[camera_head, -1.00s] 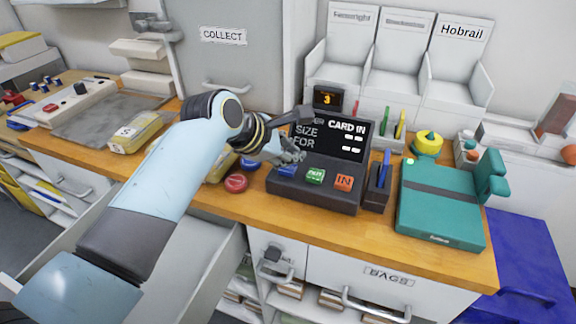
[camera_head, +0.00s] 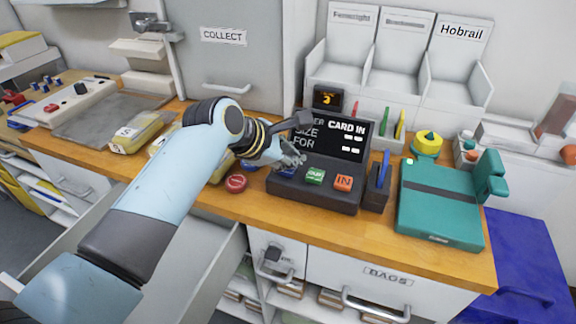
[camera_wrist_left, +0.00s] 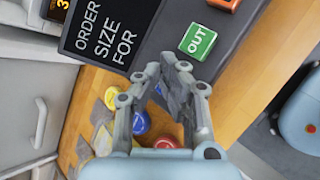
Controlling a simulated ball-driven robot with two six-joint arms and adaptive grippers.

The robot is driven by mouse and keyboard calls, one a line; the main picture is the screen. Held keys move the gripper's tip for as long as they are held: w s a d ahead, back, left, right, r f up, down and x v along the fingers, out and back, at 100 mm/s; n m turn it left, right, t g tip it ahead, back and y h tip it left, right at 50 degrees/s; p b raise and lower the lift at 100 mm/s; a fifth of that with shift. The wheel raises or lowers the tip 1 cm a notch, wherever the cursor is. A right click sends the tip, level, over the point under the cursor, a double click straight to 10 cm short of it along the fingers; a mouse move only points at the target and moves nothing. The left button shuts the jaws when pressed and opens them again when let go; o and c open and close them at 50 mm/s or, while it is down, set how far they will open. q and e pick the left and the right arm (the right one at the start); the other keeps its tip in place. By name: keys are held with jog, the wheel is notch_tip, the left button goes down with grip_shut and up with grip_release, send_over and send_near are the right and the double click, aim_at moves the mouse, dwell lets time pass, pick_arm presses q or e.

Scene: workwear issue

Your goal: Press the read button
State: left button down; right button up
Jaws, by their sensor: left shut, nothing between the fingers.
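The black terminal (camera_head: 330,191) stands on the wooden counter. Its screen (camera_head: 343,138) reads "CARD IN" and, partly covered, "SIZE FOR". Its front has a blue button (camera_head: 286,173), a green OUT button (camera_head: 315,176) and an orange IN button (camera_head: 343,183). I cannot read the blue button's label. My left gripper (camera_head: 297,160) is shut and empty, close above the blue button; I cannot tell whether it touches. My right gripper is not in view.
A red round piece (camera_head: 237,183) lies left of the terminal. An open drawer (camera_head: 205,272) is below the counter.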

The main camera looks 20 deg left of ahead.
aim_at(290, 169)
pick_arm(q)
jog(key=shift+f, duration=0.55)
dwell(0.6)
jog(key=shift+r+p, duration=1)
jog(key=shift+p, duration=0.25)
jog(key=shift+f, duration=0.1)
notch_tip(290, 169, up, 5)
jog(key=p, duration=0.6)
